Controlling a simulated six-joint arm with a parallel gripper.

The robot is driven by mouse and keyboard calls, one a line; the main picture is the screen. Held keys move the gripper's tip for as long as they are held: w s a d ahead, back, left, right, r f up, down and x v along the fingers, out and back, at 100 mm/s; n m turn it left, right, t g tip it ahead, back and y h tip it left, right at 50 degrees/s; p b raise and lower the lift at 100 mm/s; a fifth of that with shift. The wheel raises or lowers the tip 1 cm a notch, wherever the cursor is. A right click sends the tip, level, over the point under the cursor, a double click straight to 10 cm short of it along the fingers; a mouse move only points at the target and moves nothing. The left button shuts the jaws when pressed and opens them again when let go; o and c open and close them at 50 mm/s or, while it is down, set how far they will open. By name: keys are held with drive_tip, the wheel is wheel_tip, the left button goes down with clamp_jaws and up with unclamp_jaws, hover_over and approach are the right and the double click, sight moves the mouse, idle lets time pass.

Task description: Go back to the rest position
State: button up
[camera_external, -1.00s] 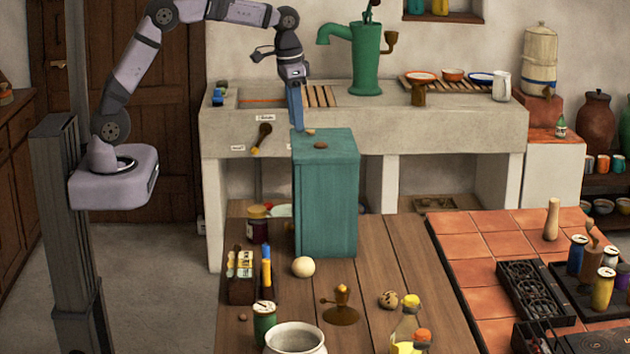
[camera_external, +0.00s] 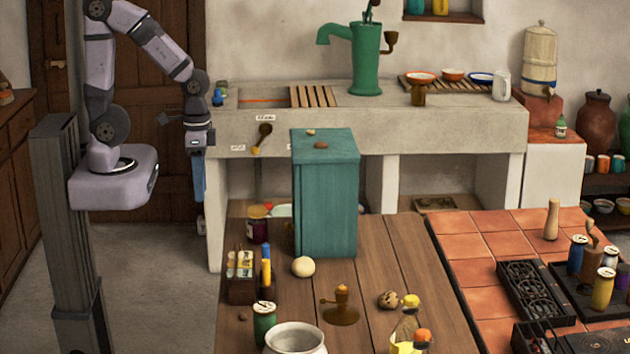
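My gripper (camera_external: 199,196) hangs pointing down at the left, in front of the dark wooden door and just left of the stone sink's corner. Its blue fingers are seen edge-on and small, so I cannot tell whether they are open or shut. No held object shows at the fingertips. My arm is folded back near its column. The teal box (camera_external: 326,195) stands on the wooden table to the right, apart from my gripper, with two small brown pieces (camera_external: 320,145) on its top.
The wooden table (camera_external: 385,250) holds a jar (camera_external: 258,224), a marker holder (camera_external: 240,279), a pale ball (camera_external: 303,267), a brass candle holder (camera_external: 341,306) and bottles. The stone sink (camera_external: 385,130) with a green pump (camera_external: 366,58) stands behind. The floor (camera_external: 170,270) below my gripper is clear.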

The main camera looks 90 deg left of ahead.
wheel_tip(320, 180, down, 3)
drive_tip(key=b, duration=0.2)
drive_tip(key=shift+r+b, duration=0.15)
drive_tip(key=shift+b, duration=0.2)
